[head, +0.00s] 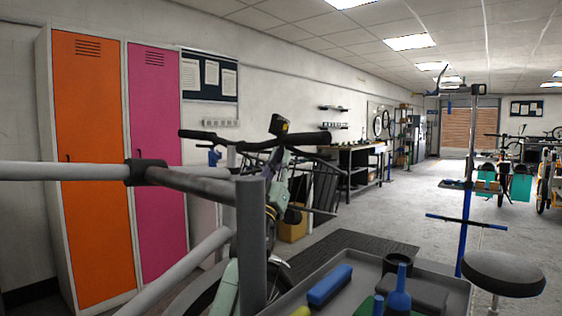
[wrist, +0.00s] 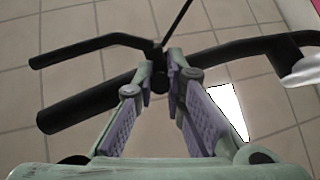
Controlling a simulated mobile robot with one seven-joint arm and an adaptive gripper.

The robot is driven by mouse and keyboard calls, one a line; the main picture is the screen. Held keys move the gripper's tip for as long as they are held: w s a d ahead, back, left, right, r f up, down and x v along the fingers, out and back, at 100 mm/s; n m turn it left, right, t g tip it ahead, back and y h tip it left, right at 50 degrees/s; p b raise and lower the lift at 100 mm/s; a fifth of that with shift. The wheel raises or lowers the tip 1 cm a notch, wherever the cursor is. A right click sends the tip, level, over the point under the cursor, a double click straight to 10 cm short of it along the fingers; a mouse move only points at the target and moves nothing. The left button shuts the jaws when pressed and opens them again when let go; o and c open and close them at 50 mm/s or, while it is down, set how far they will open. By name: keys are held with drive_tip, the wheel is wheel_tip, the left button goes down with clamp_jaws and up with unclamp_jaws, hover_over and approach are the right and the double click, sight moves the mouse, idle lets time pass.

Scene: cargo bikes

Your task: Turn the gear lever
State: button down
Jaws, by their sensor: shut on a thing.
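The black handlebar (wrist: 95,107) crosses the wrist view, with a thick grip at its left end and a thin black brake lever (wrist: 85,46) above it. My gripper (wrist: 160,78) has pale green fingers with lilac pads. Its fingertips are close together around a small black part at the handlebar, which looks like the gear lever (wrist: 160,85). The fingers hide most of that part, and its angle cannot be told. In the head view the bike's handlebar (head: 308,139) stands beyond a grey metal frame. The lever is too small to make out there.
A grey tray (head: 345,266) with a blue block (head: 330,286) and a blue bottle (head: 398,292) is in front. A grey rail (head: 195,184) crosses the near left. A round stool (head: 504,271) stands at right. Orange and pink lockers line the left wall. Open floor lies beyond the stool.

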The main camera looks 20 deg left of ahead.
drive_tip(key=g+p, duration=0.1)
drive_tip(key=s+r+m+g+h+p, duration=0.1)
drive_tip(key=shift+s+a+g, duration=0.2)
drive_tip(key=shift+a+g, duration=0.05)
drive_tip(key=shift+g, duration=0.05)
drive_tip(key=shift+f, duration=0.1)
drive_tip(key=c, duration=1.7)
unclamp_jaws()
drive_tip(key=shift+o, duration=0.2)
drive_tip(key=d+v, duration=0.1)
drive_tip(key=v, duration=1.1)
drive_tip(key=shift+a, duration=0.5)
